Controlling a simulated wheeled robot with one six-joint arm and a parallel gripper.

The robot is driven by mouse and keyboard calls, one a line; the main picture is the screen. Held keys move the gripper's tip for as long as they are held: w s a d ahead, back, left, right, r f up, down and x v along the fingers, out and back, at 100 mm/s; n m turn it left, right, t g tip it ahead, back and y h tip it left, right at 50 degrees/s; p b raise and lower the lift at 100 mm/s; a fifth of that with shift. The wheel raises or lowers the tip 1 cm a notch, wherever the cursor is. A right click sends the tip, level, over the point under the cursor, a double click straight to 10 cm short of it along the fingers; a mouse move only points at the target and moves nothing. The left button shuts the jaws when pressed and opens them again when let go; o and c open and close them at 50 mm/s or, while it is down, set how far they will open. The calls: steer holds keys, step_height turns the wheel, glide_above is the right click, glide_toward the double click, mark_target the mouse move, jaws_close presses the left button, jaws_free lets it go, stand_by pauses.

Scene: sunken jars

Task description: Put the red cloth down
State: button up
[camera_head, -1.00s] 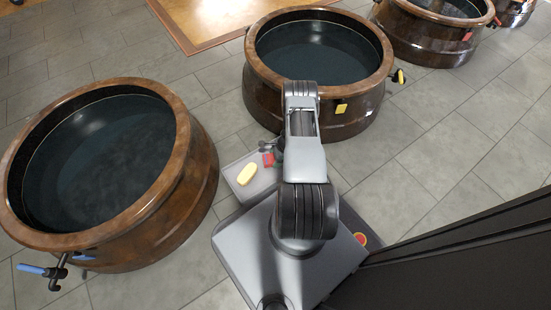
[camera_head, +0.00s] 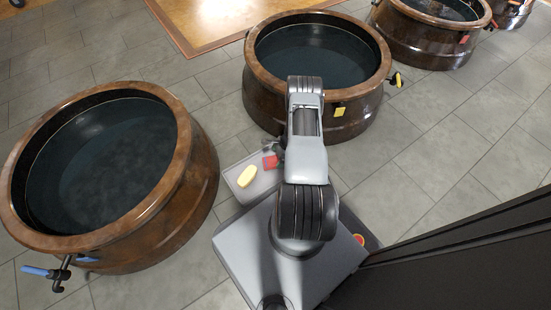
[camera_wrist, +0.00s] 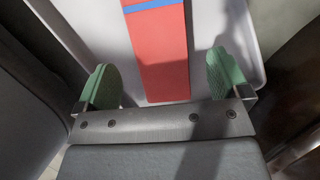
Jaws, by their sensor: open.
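The red cloth (camera_wrist: 160,50), with a blue stripe near the top of the wrist view, lies flat on a pale grey tray surface. In the head view the red cloth (camera_head: 270,161) is at the right part of the small tray (camera_head: 262,183), partly hidden by my arm. My gripper (camera_wrist: 164,78) is open, its two green fingers on either side of the cloth and apart from it. I cannot tell its exact height above the tray.
Large brown jars of dark liquid stand at left (camera_head: 205,190) and behind (camera_head: 258,98). A black panel (camera_head: 455,262) fills the lower right. Tiled floor is clear at right.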

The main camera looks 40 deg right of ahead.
steer(key=p+v, duration=0.2)
steer(key=v, duration=0.5)
steer(key=w+a+r+n, duration=0.2)
steer(key=a+r+n, duration=0.1)
steer(key=r, duration=0.6)
steer(key=w+a+r+n+h, duration=0.1)
steer(key=w+a+r+n, duration=0.2)
steer(key=r, duration=0.6)
steer(key=w+a+r+n, duration=0.2)
steer(key=a+r+n, duration=0.15)
steer(key=r, duration=0.45)
steer(key=s+a+r+n+h, duration=0.1)
steer(key=s+a+r+n, duration=0.25)
steer(key=r, duration=0.25)
steer(key=s+a+r+n, duration=0.2)
steer(key=a+r+n, duration=0.1)
steer(key=a+r, duration=0.3)
steer(key=s+a+r+n+h, duration=0.2)
steer(key=s+a+r+n, duration=0.2)
steer(key=s+r+n, duration=0.3)
steer(key=s+r, duration=0.1)
steer(key=s, duration=0.2)
steer(key=shift+s+a+t+p, duration=0.3)
steer(key=shift+a, duration=0.05)
steer(key=shift+r, duration=0.1)
